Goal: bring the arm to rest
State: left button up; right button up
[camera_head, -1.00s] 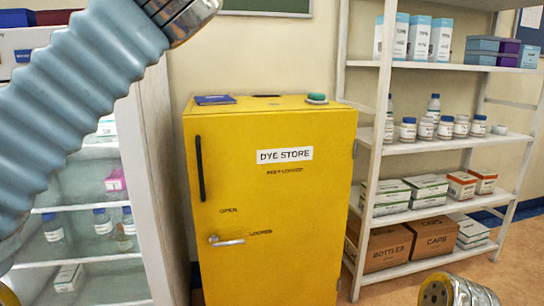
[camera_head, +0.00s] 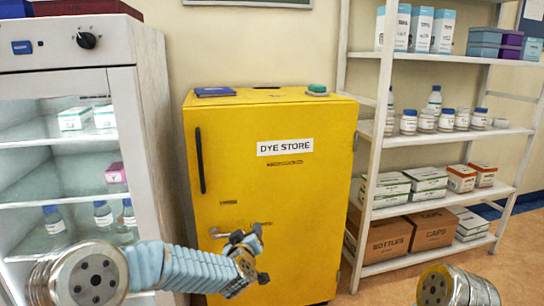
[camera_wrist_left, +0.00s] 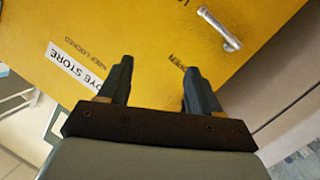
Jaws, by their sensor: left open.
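My left arm (camera_head: 185,265) reaches in low from the left, in front of the yellow cabinet. My left gripper (camera_head: 258,252) is open and empty before the lower part of the cabinet door. In the left wrist view its two dark fingers (camera_wrist_left: 158,70) stand apart with only the yellow door beyond them. The silver door handle (camera_wrist_left: 220,28) lies beyond and to the right of the fingers there. In the head view the gripper partly hides this handle. A rounded part of my right arm (camera_head: 455,288) shows at the bottom right; its gripper is out of view.
The yellow cabinet (camera_head: 265,185) marked DYE STORE is shut, with a blue book (camera_head: 215,92) and a green-topped item (camera_head: 317,89) on top. A glass-fronted fridge (camera_head: 125,85) stands left. A white shelf rack (camera_head: 450,138) with bottles and boxes stands right. Floor shows at far right.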

pick_arm(q)
jog(key=s+a+f+m+g+h, duration=0.1)
jog(key=s+f+g, duration=0.3)
jog(key=f, duration=0.5)
jog(key=s+f+m+g+h, duration=0.1)
jog(key=s+f, duration=0.5)
jog(key=f, duration=0.2)
jog(key=s+a+f+m+g+h, duration=0.1)
jog(key=s+f+g, duration=0.2)
jog(key=s+f, duration=0.45)
jog(key=s+f+g, duration=0.3)
jog(key=s+f, duration=0.2)
jog(key=s, duration=0.6)
jog(key=s+a+f+g+h, duration=0.1)
jog(key=s+f+g, duration=0.3)
jog(key=s, duration=0.6)
notch_tip(320, 180, down, 3)
jog(key=shift+s+a+r+m, duration=0.15)
jog(key=shift+s+r+m, duration=0.05)
jog(key=shift+s+m, duration=0.2)
